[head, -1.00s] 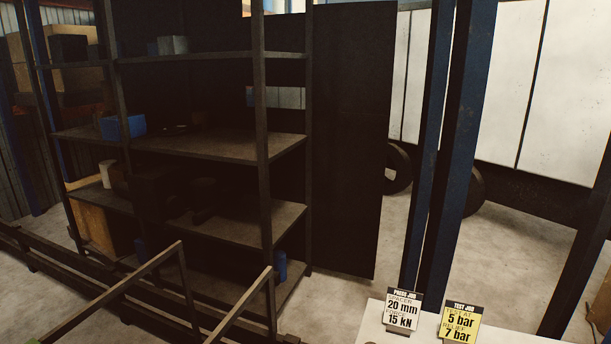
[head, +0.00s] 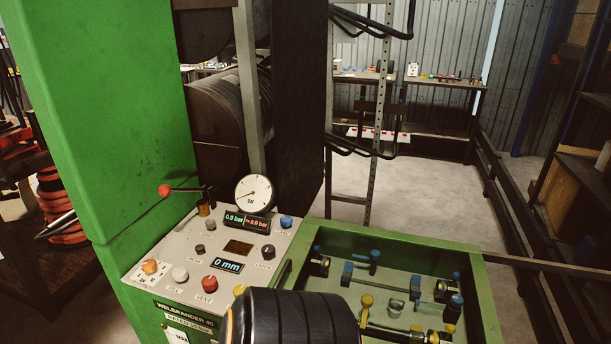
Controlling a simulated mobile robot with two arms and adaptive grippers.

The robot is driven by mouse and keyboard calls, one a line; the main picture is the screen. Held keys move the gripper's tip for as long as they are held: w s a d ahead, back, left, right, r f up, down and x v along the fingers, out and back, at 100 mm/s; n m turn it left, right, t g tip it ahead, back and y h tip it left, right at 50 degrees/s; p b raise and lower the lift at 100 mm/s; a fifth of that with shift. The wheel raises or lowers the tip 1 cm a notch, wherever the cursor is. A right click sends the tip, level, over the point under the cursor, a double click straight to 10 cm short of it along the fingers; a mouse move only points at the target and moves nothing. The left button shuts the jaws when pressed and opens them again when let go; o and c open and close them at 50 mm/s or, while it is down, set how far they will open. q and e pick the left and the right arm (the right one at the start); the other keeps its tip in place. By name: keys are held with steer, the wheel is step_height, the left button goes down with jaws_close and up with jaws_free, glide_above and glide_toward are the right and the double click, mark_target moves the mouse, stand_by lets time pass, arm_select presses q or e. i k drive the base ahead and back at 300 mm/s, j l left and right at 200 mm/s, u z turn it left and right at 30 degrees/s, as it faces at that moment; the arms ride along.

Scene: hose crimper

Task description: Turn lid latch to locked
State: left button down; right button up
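I cannot make out a lid latch for certain. A green machine (head: 105,120) stands at the left with a sloped grey control panel (head: 150,285). A lever with a red ball knob (head: 165,190) reaches left from a brass fitting (head: 203,208) at the panel's back edge. To the panel's right is a green-rimmed tub (head: 425,248) holding blue, yellow and dark fittings. Neither gripper shows. A dark ribbed cylinder at the bottom hides the panel's lower right corner and part of the tub.
The panel carries a round gauge (head: 253,193), a 0.0 bar display (head: 247,222), a 0 mm display (head: 227,265) and a red vent button (head: 210,284). Hose reels (head: 230,110) stand behind. Open floor (head: 430,190) lies beyond the tub, with dark shelving (head: 570,190) at the right.

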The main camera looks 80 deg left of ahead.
mark_target(269, 250)
steer(key=u, duration=3.15)
steer(key=l+z, duration=0.25)
steer(key=z, duration=0.2)
steer(key=l+z, duration=0.4)
steer(key=j, duration=0.1)
